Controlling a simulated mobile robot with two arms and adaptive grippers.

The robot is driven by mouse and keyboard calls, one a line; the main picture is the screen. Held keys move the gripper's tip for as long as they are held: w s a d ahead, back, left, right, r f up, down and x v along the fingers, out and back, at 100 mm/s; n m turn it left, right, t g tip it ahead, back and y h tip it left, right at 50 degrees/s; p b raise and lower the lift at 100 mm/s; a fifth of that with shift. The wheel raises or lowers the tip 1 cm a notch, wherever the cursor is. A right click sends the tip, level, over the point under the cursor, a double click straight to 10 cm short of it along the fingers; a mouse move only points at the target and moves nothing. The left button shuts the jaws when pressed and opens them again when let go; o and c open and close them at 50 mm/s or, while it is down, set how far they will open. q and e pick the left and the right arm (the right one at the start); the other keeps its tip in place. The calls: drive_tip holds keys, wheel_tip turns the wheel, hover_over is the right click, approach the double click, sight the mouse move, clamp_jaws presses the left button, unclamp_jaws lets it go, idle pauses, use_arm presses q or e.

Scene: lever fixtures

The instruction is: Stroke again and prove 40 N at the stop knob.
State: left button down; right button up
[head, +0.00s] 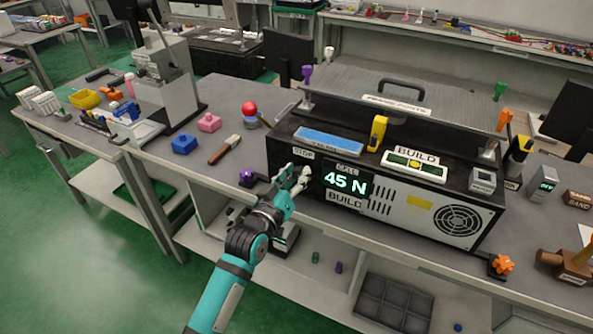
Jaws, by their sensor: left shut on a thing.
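My left gripper (298,174) is at the front face of the black machine (285,133), just left of its display. It is shut on the stop knob, which the fingers hide almost wholly. A small label (303,153), which seems to read STOP, sits just above the fingers. The display (343,180) reads 45 N in green, with a BUILD label (345,198) under it. My right gripper is not in view.
A purple ball knob (247,174) stands on the bench edge left of my gripper. A red ball knob (250,108) stands behind it. An orange star knob (502,264) is at the front right. A wooden-handled brush (225,149) and blue block (184,145) lie left.

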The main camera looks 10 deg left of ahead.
use_arm(q)
drive_tip(key=shift+n, duration=0.5)
drive_tip(key=c, duration=1)
unclamp_jaws()
drive_tip(key=shift+s, duration=0.1)
drive_tip(key=v, duration=1.1)
drive_tip(key=shift+s+a, duration=0.2)
drive_tip(key=shift+s, duration=0.2)
